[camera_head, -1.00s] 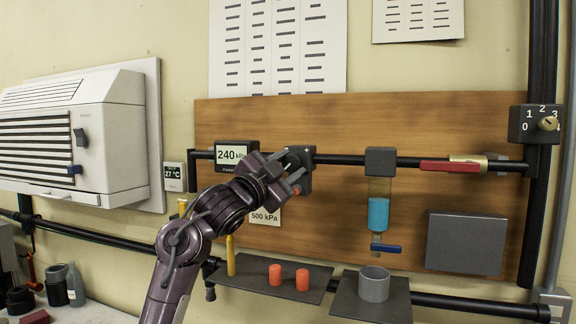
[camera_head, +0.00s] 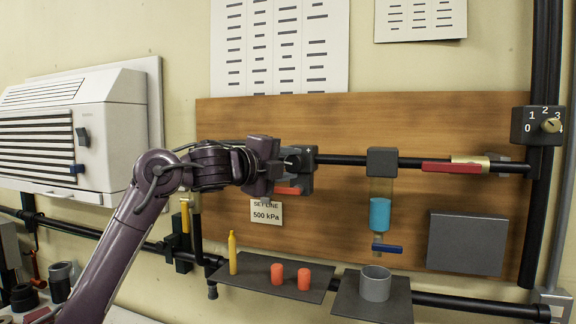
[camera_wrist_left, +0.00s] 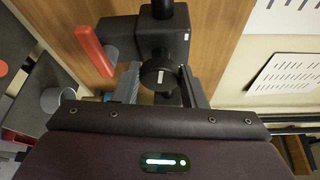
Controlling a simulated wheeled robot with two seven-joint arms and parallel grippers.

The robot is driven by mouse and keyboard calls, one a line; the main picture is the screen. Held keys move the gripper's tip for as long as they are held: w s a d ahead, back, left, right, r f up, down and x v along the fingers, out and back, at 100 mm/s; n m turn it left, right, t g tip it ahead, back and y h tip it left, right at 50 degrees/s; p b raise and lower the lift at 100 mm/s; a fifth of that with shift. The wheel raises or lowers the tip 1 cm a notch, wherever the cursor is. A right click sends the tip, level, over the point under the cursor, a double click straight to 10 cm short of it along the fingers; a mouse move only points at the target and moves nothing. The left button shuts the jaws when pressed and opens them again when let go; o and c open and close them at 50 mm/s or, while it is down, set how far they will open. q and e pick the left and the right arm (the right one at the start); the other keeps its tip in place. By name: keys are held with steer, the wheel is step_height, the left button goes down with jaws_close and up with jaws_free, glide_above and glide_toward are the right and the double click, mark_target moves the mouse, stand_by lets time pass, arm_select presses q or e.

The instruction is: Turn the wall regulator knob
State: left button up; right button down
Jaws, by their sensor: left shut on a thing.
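The regulator (camera_head: 307,172) is a dark grey block on the black pipe, in front of the wooden board. Its round black knob (camera_wrist_left: 159,75) with a white mark shows in the left wrist view between my left gripper's two fingers. My left gripper (camera_head: 287,163) is shut on the knob, and in the head view the fingers largely hide it. A red bar (camera_wrist_left: 95,50) lies beside the regulator; in the head view it shows just below the fingers. My arm covers the pressure display. A "SET LINE 500 kPa" card (camera_head: 266,212) hangs below. My right gripper is not in view.
A red-handled valve (camera_head: 450,167) and a blue-filled clear cup (camera_head: 380,213) are on the pipe to the right. Below are a dark shelf (camera_head: 255,268) with a yellow bottle and two red pieces, and a grey cup (camera_head: 375,283). A numbered dial (camera_head: 537,126) is at far right.

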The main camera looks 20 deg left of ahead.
arm_select(q)
steer(key=m+g+y, duration=0.1)
steer(key=m, duration=0.3)
steer(key=shift+d, duration=0.1)
steer(key=shift+d+m+g+y, duration=0.1)
steer(key=shift+m+g+y, duration=0.4)
steer(key=shift+m, duration=0.4)
steer(key=shift+f, duration=0.1)
steer(key=o, duration=1)
steer(key=shift+s+r, duration=0.15)
steer(key=shift+r, duration=0.05)
steer(key=shift+s+a+b, duration=0.2)
steer(key=shift+s+b, duration=0.15)
steer(key=shift+b, duration=0.1)
steer(key=b+v, duration=0.3)
steer(key=v, duration=0.3)
steer(key=shift+s+r, duration=0.2)
steer(key=shift+s, duration=0.2)
